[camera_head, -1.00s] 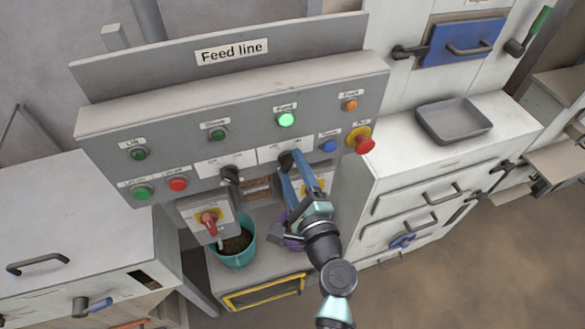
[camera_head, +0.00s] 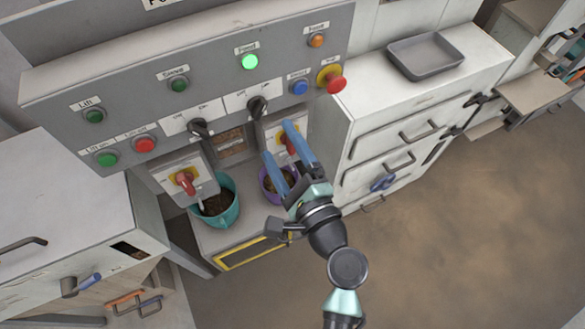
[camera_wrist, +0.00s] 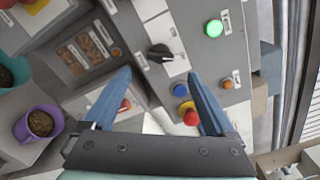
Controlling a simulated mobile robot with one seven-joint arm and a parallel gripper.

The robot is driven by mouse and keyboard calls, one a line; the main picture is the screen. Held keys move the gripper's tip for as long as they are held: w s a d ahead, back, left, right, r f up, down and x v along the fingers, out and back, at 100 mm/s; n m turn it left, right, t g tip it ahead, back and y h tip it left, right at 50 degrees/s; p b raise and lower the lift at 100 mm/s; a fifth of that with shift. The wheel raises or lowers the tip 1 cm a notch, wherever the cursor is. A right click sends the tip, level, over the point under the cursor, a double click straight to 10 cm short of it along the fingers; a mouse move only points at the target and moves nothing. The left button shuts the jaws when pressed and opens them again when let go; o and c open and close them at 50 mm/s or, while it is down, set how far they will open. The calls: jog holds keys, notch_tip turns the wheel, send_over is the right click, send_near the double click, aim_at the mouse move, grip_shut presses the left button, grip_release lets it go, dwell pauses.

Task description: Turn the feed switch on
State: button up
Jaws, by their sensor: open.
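The feed switch, a black rotary knob (camera_head: 258,107), sits on a white plate on the grey control panel, below the lit green Feed lamp (camera_head: 250,62). I cannot read which way the knob points. My gripper (camera_head: 278,141) is open and empty, its two blue fingers below the knob and apart from it. In the wrist view the knob (camera_wrist: 158,53) shows just beyond and between the fingertips (camera_wrist: 158,76), with the lit Feed lamp (camera_wrist: 214,28) farther to the upper right.
A similar black knob (camera_head: 200,128) is to the left. A blue button (camera_head: 299,88) and a red mushroom button (camera_head: 336,84) are to the right. A red-handled switch (camera_head: 184,182), a teal bucket (camera_head: 219,205) and a purple bucket (camera_head: 268,183) are below.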

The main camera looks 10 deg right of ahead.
jog(key=b+v, duration=0.1)
jog(key=v, duration=0.4)
dwell(0.4)
